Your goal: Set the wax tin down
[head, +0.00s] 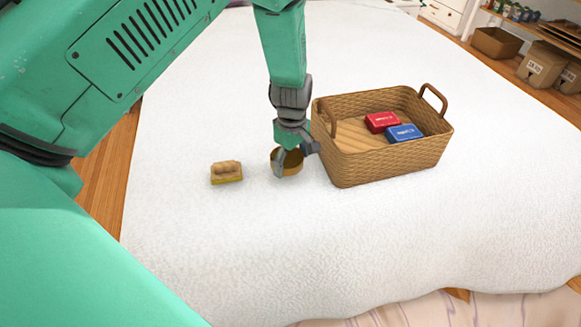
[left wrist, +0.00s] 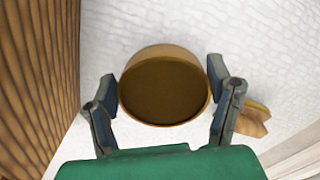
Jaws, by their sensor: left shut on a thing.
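The wax tin (head: 287,163) is a round brown tin with a darker top, seen low over the white bedspread (head: 230,240) in the head view. My left gripper (head: 288,160) points down and is shut on the tin. In the left wrist view the tin (left wrist: 164,88) sits between the two fingers of the left gripper (left wrist: 164,95). I cannot tell whether the tin's underside touches the bedspread. My right gripper is not in view.
A wicker basket (head: 385,164) stands just right of the tin, with a red box (head: 382,122) and a blue box (head: 405,134) inside. The bedspread in front is clear.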

